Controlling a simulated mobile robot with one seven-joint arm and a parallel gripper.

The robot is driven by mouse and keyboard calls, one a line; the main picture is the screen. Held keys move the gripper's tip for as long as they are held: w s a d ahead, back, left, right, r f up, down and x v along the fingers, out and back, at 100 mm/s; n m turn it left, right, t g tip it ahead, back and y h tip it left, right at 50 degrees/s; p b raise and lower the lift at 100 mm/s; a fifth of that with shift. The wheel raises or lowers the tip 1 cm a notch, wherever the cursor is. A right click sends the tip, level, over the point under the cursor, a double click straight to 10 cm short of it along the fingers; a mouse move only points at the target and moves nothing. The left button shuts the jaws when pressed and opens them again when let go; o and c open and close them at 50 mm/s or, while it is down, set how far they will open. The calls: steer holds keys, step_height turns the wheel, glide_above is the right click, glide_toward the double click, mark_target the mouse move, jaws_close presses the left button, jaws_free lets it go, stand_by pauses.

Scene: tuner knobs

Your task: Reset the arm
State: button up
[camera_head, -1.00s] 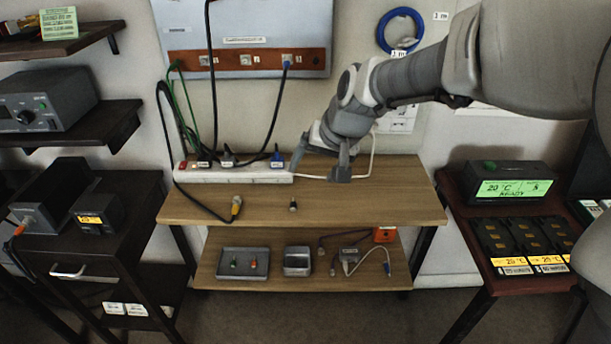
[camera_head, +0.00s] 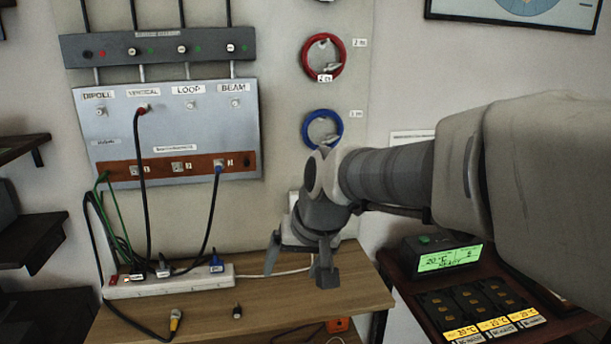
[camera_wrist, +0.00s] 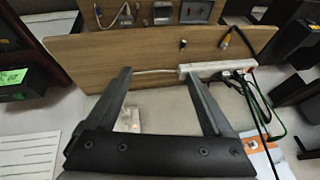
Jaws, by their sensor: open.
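My gripper (camera_head: 299,273) hangs over the right back part of the wooden table (camera_head: 340,293) in the head view, fingers pointing down. It is open and nothing is between its fingers. My arm reaches in from the right. In the wrist view my gripper (camera_wrist: 155,95) shows two spread dark fingers, with the table's wooden top (camera_wrist: 130,55) beyond them.
A white power strip (camera_head: 165,283) with plugs and cables lies left of my gripper. A yellow-tipped cable end (camera_head: 175,320) and a small dark connector (camera_head: 237,311) lie on the table. A panel (camera_head: 170,135) is on the wall. A green display (camera_head: 448,258) stands right.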

steer(key=s+d+m+t+h, duration=0.1)
steer(key=s+d+m+h, duration=0.15)
steer(key=s+d, duration=1.45)
step_height(320, 180, up, 14)
steer(key=p, duration=1.3)
steer(key=shift+w+d+f+n+h, duration=0.15)
steer(key=shift+w+d+n+h, duration=0.05)
steer(key=shift+n+h, duration=0.15)
